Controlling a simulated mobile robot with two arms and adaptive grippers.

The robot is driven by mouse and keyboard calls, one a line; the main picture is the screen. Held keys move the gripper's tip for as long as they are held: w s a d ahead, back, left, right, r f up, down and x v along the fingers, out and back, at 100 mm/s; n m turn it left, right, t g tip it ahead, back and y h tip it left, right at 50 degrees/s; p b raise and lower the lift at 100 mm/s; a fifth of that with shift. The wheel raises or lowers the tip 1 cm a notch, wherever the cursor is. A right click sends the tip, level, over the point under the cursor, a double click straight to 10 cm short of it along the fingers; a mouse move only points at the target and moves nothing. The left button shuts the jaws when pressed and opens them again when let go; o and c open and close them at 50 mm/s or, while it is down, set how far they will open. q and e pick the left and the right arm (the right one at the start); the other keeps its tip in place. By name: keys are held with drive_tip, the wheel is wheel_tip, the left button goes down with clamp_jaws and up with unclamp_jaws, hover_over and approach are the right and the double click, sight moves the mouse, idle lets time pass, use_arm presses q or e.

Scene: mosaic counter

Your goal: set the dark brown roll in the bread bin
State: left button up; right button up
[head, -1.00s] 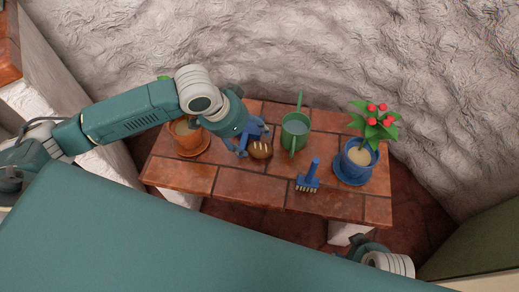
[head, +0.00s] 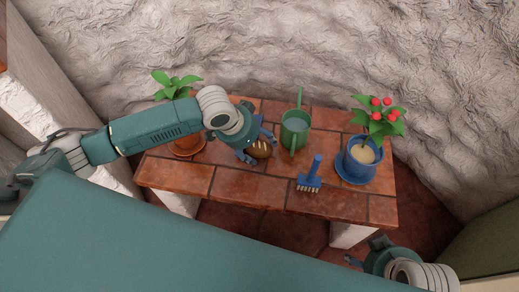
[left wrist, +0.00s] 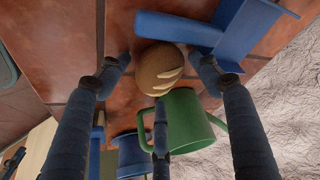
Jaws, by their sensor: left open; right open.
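The dark brown roll (head: 261,149) with pale score marks lies on the tiled counter (head: 232,188), partly covered by my left gripper in the head view. My left gripper (head: 257,146) is open, low over the roll. In the left wrist view the roll (left wrist: 160,68) sits between the spread fingers of this gripper (left wrist: 163,66), which do not appear closed on it. My right gripper (head: 365,252) is open at the bottom right of the head view, off the counter and empty. I cannot make out a bread bin in either view.
A green watering can (head: 296,130) stands right of the roll. An orange-potted plant (head: 177,84) is at left. A blue flat-sided object (left wrist: 213,32) lies close to the roll. The front-left counter is clear.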

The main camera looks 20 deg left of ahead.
use_arm(q)
drive_tip(key=shift+r, duration=0.1)
drive_tip(key=c, duration=1.1)
